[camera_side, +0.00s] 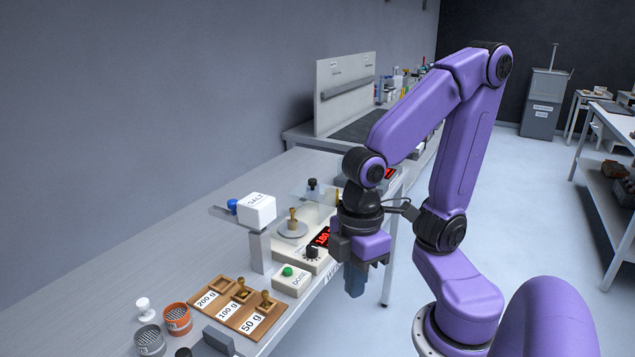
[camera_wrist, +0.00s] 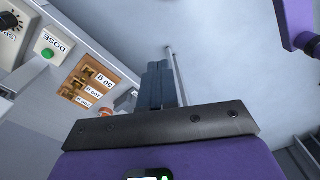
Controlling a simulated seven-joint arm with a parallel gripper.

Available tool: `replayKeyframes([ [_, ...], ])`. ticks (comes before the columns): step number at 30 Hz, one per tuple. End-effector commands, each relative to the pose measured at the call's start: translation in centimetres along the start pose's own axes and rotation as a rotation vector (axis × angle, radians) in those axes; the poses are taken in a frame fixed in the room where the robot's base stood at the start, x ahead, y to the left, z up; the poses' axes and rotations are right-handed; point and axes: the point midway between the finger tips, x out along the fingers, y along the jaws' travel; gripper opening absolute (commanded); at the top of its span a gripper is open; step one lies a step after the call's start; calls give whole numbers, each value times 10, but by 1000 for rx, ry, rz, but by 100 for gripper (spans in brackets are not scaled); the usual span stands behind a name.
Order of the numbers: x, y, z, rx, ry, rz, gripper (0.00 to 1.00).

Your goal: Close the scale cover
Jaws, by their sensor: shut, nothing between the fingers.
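The scale (camera_side: 288,250) is a cream box with a red lit display (camera_side: 321,237) on the bench. A brass weight (camera_side: 293,222) stands on its round pan. A clear panel with a dark knob (camera_side: 312,184), which looks like the scale cover, is at the back of the pan; the pan looks uncovered. The panel's right end is partly hidden by my arm. My gripper (camera_side: 355,283) is shut and empty, pointing down in front of the bench edge, right of the scale. In the wrist view its fingers (camera_wrist: 161,82) are together above the floor.
A white salt hopper (camera_side: 257,209) on a post stands left of the scale. A DOSE box with a green button (camera_side: 288,271) is in front. A wooden weight tray (camera_side: 237,307) and orange cup (camera_side: 177,318) lie nearer. Free space surrounds my gripper beyond the bench edge.

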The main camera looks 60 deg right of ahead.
Motion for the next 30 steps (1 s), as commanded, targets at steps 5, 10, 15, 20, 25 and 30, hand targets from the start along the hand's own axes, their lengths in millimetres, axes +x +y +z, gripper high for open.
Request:
replayKeyframes([
  [5, -15, 42, -38, 164, -1, -50, 0],
  [10, -29, 102, -65, 315, 20, -108, 0],
  [15, -38, 174, -74, 460, 63, -164, 0],
  [20, -45, 249, -61, 587, 124, -208, 0],
  [25, -49, 327, -25, 710, 207, -240, 0],
  [30, -51, 397, 35, 824, 305, -252, 0],
])
